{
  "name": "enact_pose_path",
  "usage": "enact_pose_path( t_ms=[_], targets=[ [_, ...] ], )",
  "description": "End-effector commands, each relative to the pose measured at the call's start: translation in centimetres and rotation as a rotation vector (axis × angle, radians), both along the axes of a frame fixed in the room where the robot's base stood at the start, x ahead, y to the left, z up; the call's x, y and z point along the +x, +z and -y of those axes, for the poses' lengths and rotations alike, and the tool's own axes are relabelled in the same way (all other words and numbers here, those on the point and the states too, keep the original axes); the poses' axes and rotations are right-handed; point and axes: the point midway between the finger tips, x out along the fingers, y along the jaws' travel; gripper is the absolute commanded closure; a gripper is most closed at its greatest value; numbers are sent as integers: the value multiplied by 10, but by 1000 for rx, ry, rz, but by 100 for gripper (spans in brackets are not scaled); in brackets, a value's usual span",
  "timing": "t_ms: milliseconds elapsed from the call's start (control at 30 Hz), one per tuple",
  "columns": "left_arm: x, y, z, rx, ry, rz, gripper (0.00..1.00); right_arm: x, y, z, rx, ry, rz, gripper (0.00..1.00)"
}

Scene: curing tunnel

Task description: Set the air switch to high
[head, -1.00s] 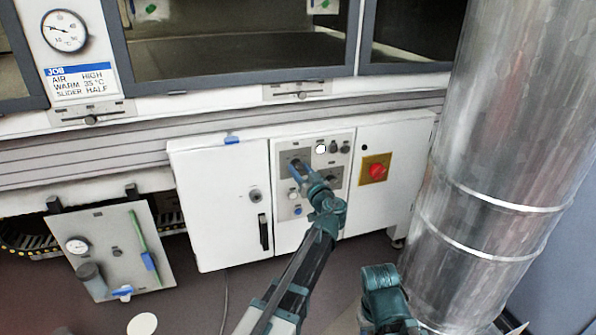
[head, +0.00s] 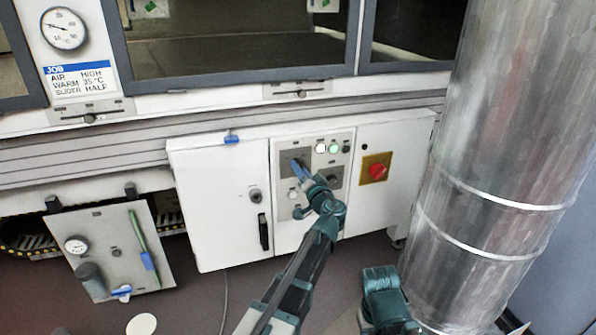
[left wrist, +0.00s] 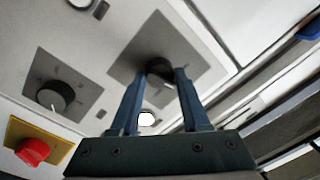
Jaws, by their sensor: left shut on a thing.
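The air switch is a dark round knob (left wrist: 160,72) on a grey square plate on the white cabinet's control panel (head: 343,140). My left gripper (left wrist: 160,74) is shut on this knob, with one blue finger on each side of it. In the head view the left gripper (head: 298,168) reaches the upper left plate of the panel and hides most of the knob. The knob's pointer and its markings are too small to read.
A second knob (left wrist: 55,96) and a red knob on a yellow plate (head: 376,171) sit right of the switch in the head view. A large metal duct (head: 490,170) stands at the right.

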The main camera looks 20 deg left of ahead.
Motion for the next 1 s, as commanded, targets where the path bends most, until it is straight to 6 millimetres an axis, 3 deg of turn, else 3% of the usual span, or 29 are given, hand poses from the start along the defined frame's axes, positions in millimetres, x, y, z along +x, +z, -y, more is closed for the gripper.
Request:
enact_pose_path(
  t_ms=[1000],
  targets=[
    [-5, 1, -5, 764, 9, -518, 100, 0, -5, 0, 0, -1, 0, 50]
  ],
)
